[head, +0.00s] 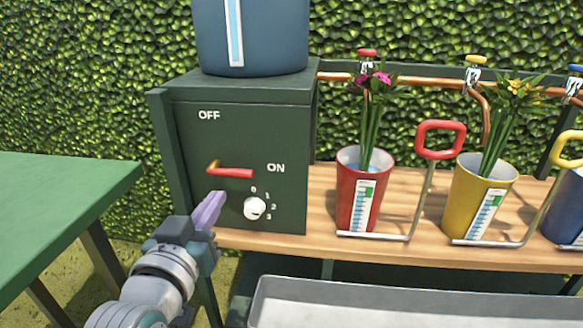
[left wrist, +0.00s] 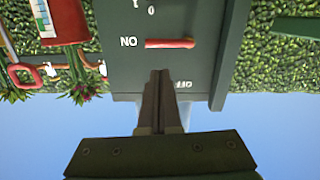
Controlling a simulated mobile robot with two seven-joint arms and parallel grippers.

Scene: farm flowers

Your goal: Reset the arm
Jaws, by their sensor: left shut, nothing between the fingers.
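My left gripper (head: 210,208) is in front of the dark green control box (head: 285,125), below and left of its red lever (head: 232,172). Its purple-looking fingers are shut with nothing between them and look apart from the lever. The lever lies level and points toward ON. A white dial (head: 255,208) with numbers 0 to 3 sits below the lever. My right gripper is not in view.
A blue tank (head: 250,40) stands on the box. Red (head: 350,200) and yellow (head: 472,190) flower pots stand right on the wooden shelf (head: 320,190), with a blue pot at the edge. A green table (head: 60,195) is left; a grey trough (head: 400,300) is in front.

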